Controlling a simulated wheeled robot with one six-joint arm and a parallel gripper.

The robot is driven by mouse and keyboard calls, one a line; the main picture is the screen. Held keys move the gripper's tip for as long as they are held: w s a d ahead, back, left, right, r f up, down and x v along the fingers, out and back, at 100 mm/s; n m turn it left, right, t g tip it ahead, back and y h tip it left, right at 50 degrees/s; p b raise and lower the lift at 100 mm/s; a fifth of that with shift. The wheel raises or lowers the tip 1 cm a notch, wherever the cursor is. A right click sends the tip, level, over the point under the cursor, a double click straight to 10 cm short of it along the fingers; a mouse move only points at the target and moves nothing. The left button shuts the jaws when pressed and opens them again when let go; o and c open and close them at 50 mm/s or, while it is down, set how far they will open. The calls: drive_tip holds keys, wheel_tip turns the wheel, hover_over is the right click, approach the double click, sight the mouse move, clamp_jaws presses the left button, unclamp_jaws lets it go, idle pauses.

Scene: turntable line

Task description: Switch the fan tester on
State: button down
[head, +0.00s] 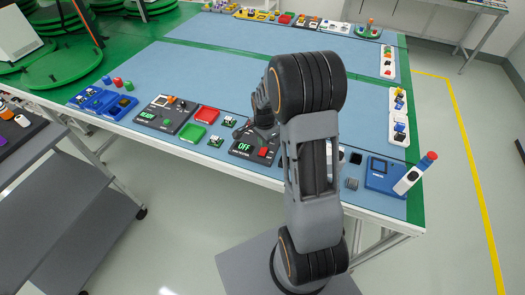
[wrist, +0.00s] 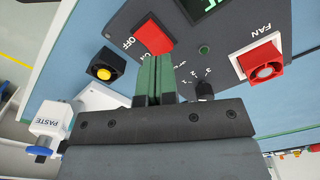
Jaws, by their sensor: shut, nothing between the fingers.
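The fan tester (head: 250,158) is a dark panel at the table's front edge, partly behind my arm in the head view. Its lit green display (head: 244,147) reads OFF. A red fan (wrist: 262,70) sits at the FAN spot. A black knob (wrist: 204,91) is partly hidden by my gripper.
A black part with a yellow centre (wrist: 106,65) and a white paste container (wrist: 48,122) lie beside the tester. Red (head: 206,114) and green (head: 193,133) trays stand to its left. A blue device (head: 384,172) is at right. The mid-table is clear.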

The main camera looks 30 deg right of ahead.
sight(264, 149)
drive_tip(key=shift+f+b, duration=0.95)
drive_tip(key=shift+f, duration=0.4)
idle(0.4)
drive_tip(key=shift+r, duration=0.15)
drive_tip(key=shift+r+p, duration=2.6)
drive_tip(key=shift+r, duration=0.8)
